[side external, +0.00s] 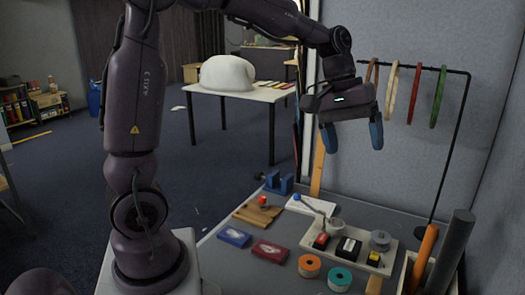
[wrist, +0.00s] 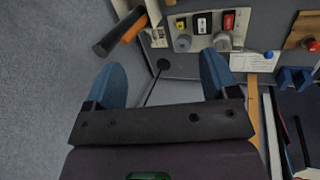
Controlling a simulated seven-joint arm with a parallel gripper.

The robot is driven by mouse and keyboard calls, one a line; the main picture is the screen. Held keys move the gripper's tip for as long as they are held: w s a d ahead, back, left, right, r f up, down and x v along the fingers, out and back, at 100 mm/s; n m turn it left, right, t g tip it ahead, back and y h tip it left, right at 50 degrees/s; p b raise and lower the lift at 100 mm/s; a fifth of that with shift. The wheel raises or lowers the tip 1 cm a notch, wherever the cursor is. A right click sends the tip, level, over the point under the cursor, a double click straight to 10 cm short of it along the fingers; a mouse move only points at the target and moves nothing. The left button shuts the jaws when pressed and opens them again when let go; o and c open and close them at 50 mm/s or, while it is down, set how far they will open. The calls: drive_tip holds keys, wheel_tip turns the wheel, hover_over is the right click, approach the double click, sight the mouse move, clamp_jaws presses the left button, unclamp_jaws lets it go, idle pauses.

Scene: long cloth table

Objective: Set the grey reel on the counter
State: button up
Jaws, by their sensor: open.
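In the wrist view the grey reel (wrist: 183,43) shows near the top, at the tray's edge. My gripper (side external: 352,143) is high above the back of the counter, well clear of the reel. Its two blue fingers are spread and hold nothing. In the wrist view the space between my gripper's fingertips (wrist: 163,75) is empty.
An orange reel (side external: 310,265) and a teal reel (side external: 340,278) lie in front of the tray. Small boxes (side external: 233,237) and a wooden block (side external: 257,214) are at left. A rack with hanging rings (side external: 414,95) and upright tubes (side external: 453,245) stand at right.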

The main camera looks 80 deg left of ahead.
drive_tip(key=s+d+r+m+t+y, duration=0.1)
drive_tip(key=s+m, duration=0.6)
drive_tip(key=s, duration=0.9)
drive_tip(key=shift+s+d+t+y, duration=0.2)
drive_tip(key=shift+d+t+y, duration=0.65)
drive_tip(key=shift+t+y, duration=0.3)
drive_tip(key=shift+s+f+m, duration=0.2)
drive_tip(key=shift+s+m, duration=0.3)
drive_tip(key=shift+c, duration=1.1)
drive_tip(key=shift+a, duration=0.1)
